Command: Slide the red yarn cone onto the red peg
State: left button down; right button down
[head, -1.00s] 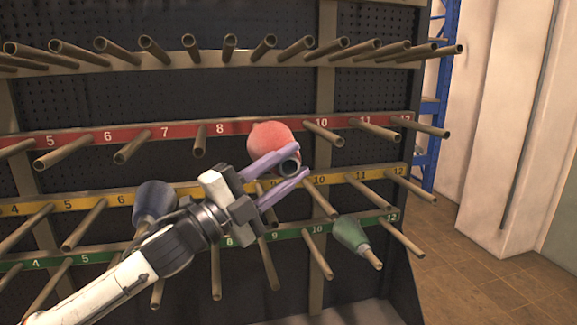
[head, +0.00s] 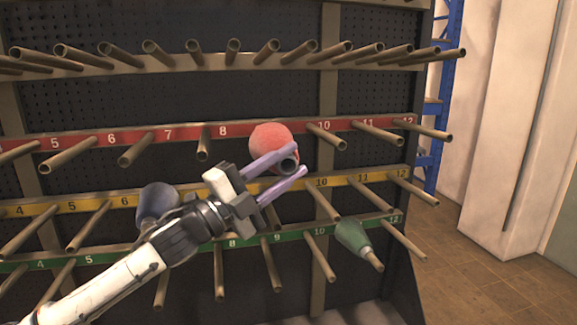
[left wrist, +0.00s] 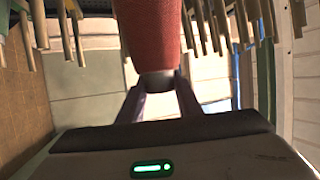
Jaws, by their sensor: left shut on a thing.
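The red yarn cone (head: 268,136) is in front of the red rail (head: 185,134), between labels 8 and 10. It hides that stretch of rail and any peg there, so I cannot tell whether it is around a peg. My left gripper (head: 298,160) is shut on the narrow tube end of the cone, which faces toward me. In the left wrist view, the two purple fingers (left wrist: 160,84) pinch the pale tube below the red yarn (left wrist: 151,30). Neighbouring bare pegs on the red rail stand at 8 (head: 204,143) and 10 (head: 328,137). My right gripper is not in view.
A blue cone (head: 154,203) is on the yellow rail row, partly behind my left arm. A green cone (head: 352,237) is on a lower peg. Many bare pegs stick out around the arm. Open floor (head: 470,255) lies right of the rack.

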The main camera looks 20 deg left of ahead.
pick_arm(q)
jog(key=shift+w+a+r, duration=0.1)
jog(key=shift+w+a, duration=0.4)
jog(key=shift+w, duration=0.2)
jog(key=shift+p, duration=0.5)
dwell(1.1)
jog(key=shift+w+a, duration=0.1)
jog(key=shift+w+a+p, duration=0.15)
jog(key=shift+w+a, duration=0.5)
jog(key=shift+w, duration=0.3)
jog(key=shift+w+a+p, duration=0.15)
jog(key=shift+w+a, duration=0.45)
jog(key=shift+w, duration=0.35)
jog(key=shift+w+a, duration=0.1)
jog(key=shift+w, duration=0.05)
